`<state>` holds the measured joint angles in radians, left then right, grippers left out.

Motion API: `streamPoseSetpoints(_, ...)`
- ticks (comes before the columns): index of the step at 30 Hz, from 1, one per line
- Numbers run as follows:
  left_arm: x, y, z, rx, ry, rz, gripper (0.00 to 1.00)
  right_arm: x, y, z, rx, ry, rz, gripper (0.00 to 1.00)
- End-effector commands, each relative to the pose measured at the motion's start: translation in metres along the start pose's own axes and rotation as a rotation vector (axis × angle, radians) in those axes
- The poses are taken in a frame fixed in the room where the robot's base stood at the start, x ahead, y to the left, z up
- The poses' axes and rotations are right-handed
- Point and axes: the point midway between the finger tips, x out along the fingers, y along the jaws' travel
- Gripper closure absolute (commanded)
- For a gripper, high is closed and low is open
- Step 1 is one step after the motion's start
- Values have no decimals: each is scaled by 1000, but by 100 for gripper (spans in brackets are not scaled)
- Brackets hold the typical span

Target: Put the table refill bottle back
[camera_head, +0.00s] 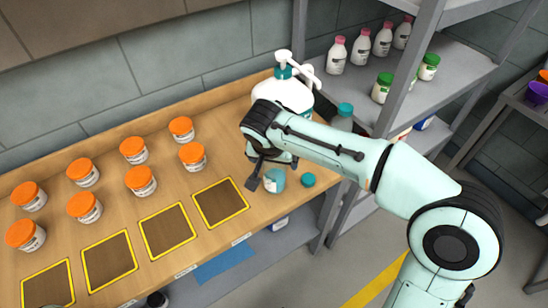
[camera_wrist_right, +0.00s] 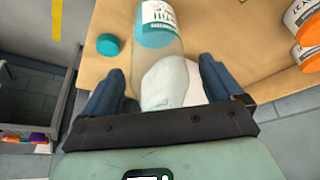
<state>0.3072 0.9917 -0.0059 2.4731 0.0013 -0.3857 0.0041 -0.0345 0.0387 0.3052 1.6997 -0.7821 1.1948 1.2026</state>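A clear bottle with a white label and teal contents (camera_wrist_right: 160,38) is between the fingers of my right gripper (camera_wrist_right: 162,72) in the right wrist view. The fingers stand apart on either side of its whitish near part, with a gap on the left; contact on the right is unclear. In the head view the right gripper (camera_head: 270,166) is low over the wooden table's front right, and the bottle's teal part (camera_head: 275,181) shows beside it. A loose teal cap (camera_head: 308,180) lies right of the bottle. My left gripper is not in view.
A white pump bottle (camera_head: 283,93) stands behind my right arm, and a teal-capped bottle (camera_head: 343,118) is partly hidden by it. Several orange-lidded jars (camera_head: 142,181) stand left. Yellow-framed dark squares (camera_head: 220,203) along the front are empty. Grey shelves (camera_head: 455,75) hold bottles.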

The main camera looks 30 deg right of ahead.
Motion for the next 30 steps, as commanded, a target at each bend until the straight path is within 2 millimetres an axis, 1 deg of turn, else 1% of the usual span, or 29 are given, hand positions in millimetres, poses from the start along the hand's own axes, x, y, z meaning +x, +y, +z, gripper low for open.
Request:
streamPoseSetpoints(8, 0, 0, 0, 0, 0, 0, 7, -1, 0, 0, 0, 0, 0, 7)
streamPoseSetpoints(11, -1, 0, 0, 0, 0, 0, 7, -8, -1, 0, -1, 1, -1, 7)
streamPoseSetpoints(14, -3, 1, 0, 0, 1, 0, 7, -23, -1, -1, 0, 2, -3, 7)
streamPoseSetpoints(21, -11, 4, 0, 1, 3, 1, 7, -76, -1, -1, -1, 3, -4, 7)
streamPoseSetpoints(24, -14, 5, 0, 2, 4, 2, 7, -94, -1, -1, -1, 2, -4, 7)
streamPoseSetpoints(27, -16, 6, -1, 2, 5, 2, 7, -108, -1, 0, -2, 1, -3, 7)
streamPoseSetpoints(30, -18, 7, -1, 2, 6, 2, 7, -117, 0, 0, 0, 1, -2, 7)
